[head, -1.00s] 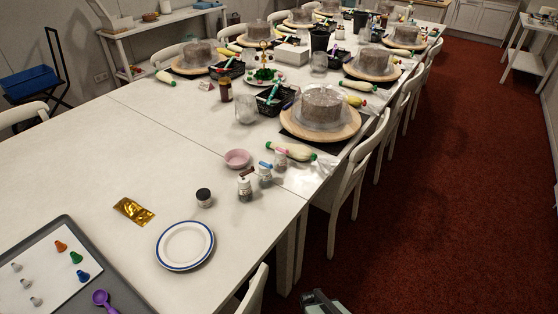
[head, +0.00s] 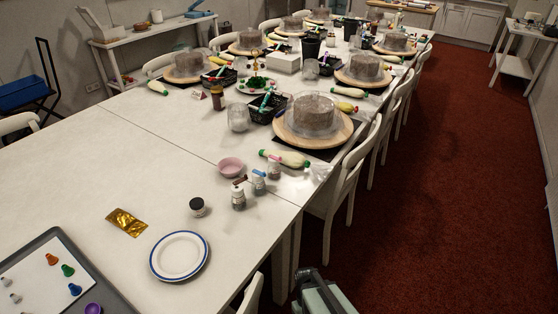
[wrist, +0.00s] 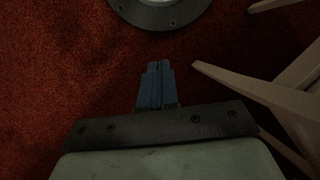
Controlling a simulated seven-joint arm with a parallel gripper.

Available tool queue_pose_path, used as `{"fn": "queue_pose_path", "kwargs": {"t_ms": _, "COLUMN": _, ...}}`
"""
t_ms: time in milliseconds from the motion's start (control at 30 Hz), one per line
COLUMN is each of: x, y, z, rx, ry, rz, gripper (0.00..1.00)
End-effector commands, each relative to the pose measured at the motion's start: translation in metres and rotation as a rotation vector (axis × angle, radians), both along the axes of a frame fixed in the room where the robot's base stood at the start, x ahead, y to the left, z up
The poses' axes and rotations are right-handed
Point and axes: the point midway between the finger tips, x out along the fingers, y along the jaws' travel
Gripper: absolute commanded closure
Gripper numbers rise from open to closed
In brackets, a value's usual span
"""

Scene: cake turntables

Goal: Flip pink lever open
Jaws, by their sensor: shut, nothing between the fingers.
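Three small grey glass jars with flip levers stand close together near the table's right edge in the head view. The rear one has a pink lever (head: 275,158) on top of its jar (head: 274,170). A blue-lever jar (head: 258,185) and a dark red-lever jar (head: 238,198) stand in front of it. The levers are too small to tell how far they are raised. My gripper (wrist: 154,66) shows in the wrist view with its blue fingers together and empty, above the red carpet. It is away from the jars, which are not in the wrist view.
A pink bowl (head: 230,167), a dark-lidded jar (head: 197,207) and a white plate (head: 156,260) stand near the jars. A piping bag (head: 290,159) lies behind them. A chair (head: 345,190) stands along the table's right side. Pale chair legs (wrist: 255,88) are right of my gripper.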

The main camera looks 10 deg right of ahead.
Motion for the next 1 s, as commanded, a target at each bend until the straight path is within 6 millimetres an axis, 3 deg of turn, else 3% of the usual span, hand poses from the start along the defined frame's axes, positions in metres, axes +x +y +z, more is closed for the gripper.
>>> {"fn": "queue_pose_path", "kwargs": {"t_ms": 400, "x": 0.087, "y": -0.015, "z": 0.056, "rx": 0.061, "ry": -0.150, "rz": 0.144, "gripper": 1.00}}
{"fn": "queue_pose_path", "kwargs": {"t_ms": 1000, "x": 0.189, "y": -0.043, "z": 0.159, "rx": 0.098, "ry": -0.357, "rz": 0.373, "gripper": 1.00}}
